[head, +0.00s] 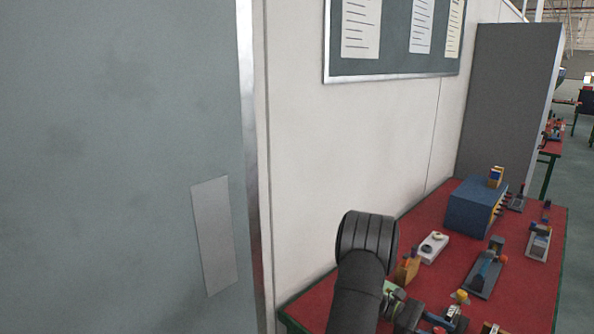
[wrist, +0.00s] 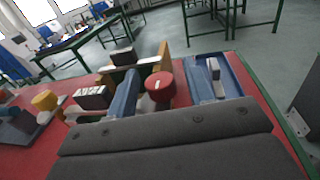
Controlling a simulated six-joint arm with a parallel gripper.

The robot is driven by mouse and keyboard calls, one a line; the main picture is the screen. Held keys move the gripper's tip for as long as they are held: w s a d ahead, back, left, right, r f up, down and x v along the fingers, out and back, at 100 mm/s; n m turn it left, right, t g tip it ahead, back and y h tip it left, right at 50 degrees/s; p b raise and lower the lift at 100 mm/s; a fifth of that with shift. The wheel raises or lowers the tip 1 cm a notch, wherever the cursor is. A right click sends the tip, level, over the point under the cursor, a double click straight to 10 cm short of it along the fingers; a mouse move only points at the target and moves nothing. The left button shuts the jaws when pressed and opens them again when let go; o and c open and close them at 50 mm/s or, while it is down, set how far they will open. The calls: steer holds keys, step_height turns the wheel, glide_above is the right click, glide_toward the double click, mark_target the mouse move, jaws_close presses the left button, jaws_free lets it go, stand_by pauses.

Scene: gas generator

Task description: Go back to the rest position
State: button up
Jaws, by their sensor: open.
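My dark arm (head: 362,270) rises at the bottom middle of the head view, in front of the near left part of the red table (head: 535,290). The end of the arm is hidden there. In the wrist view, the wide dark grey body of my gripper (wrist: 170,145) fills the lower part of the picture. My gripper is open, and nothing is seen held in it. Its fingertips cannot be made out clearly. Beyond it on the table are a round red knob (wrist: 160,87) and a blue tray-like part (wrist: 214,85).
A blue box (head: 474,208), a white two-button part (head: 432,247) and several small devices crowd the table. A grey door (head: 120,150) and a pale wall stand at left. A noticeboard (head: 395,68) hangs above. Open floor (wrist: 250,38) lies beyond the table edge.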

steer(key=n+t+h, duration=0.1)
steer(key=n+t, duration=0.1)
steer(key=t, duration=0.1)
steer(key=n+t+h, duration=0.2)
steer(key=n+t, duration=0.1)
steer(key=t, duration=0.1)
steer(key=shift+a+n+t, duration=0.15)
steer(key=shift+n+t, duration=0.15)
steer(key=shift+t, duration=0.2)
steer(key=shift+w+a, duration=0.2)
steer(key=shift+a, duration=0.7)
steer(key=shift+w+a, duration=0.15)
steer(key=shift+a, duration=0.8)
steer(key=shift+w+a, duration=0.2)
steer(key=shift+a, duration=0.7)
steer(key=shift+o, duration=0.2)
